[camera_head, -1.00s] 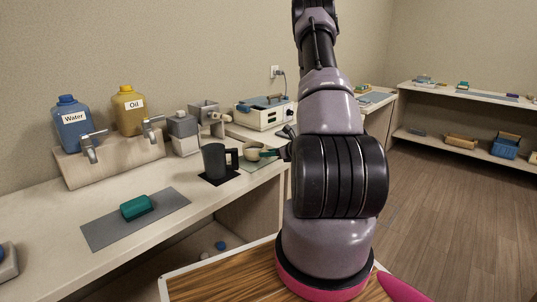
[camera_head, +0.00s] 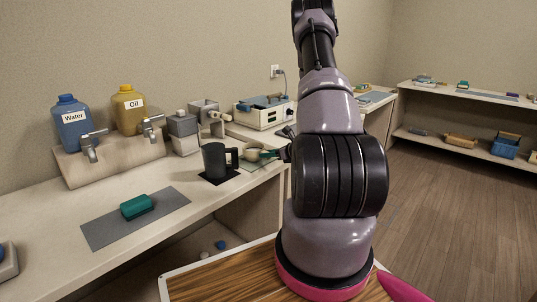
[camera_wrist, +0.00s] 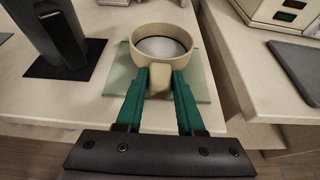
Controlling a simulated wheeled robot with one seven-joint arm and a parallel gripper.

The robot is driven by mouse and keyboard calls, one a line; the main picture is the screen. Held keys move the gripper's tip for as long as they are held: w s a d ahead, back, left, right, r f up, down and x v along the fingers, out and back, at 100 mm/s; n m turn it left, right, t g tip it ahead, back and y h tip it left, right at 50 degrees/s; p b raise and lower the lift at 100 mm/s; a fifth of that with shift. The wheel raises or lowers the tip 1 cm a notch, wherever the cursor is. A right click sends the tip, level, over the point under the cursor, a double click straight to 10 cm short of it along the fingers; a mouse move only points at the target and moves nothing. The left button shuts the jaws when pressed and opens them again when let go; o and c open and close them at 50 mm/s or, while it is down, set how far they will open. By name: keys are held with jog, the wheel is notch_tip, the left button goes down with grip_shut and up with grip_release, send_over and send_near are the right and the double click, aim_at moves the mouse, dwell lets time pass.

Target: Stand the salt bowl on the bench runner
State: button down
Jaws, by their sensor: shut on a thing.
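The salt bowl (camera_wrist: 140,58) is a cream bowl with a stubby handle and pale white contents. It is level, and it also shows in the head view (camera_head: 251,155). My gripper (camera_wrist: 160,80) is shut on its handle, one green finger on each side. The bowl is over a pale green mat (camera_wrist: 198,88) at the bench's edge; I cannot tell whether it touches the mat. A long grey mat (camera_head: 103,234) lies nearer on the bench with a teal block (camera_head: 136,206) on it. I cannot tell which mat is the runner.
A dark mug (camera_head: 214,160) stands on a black square just left of the bowl. Water (camera_head: 72,125) and oil (camera_head: 128,105) jugs with taps stand farther left. A white machine (camera_head: 264,113) is behind. Another grey mat (camera_wrist: 301,68) lies right, across a gap.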

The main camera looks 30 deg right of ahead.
jog(key=shift+f, duration=0.3)
dwell(0.4)
jog(key=shift+c, duration=2.2)
grip_release()
jog(key=v, duration=0.8)
jog(key=v, duration=1)
jog(key=shift+s+d+r, duration=0.2)
jog(key=shift+s+r, duration=0.05)
jog(key=shift+s, duration=0.05)
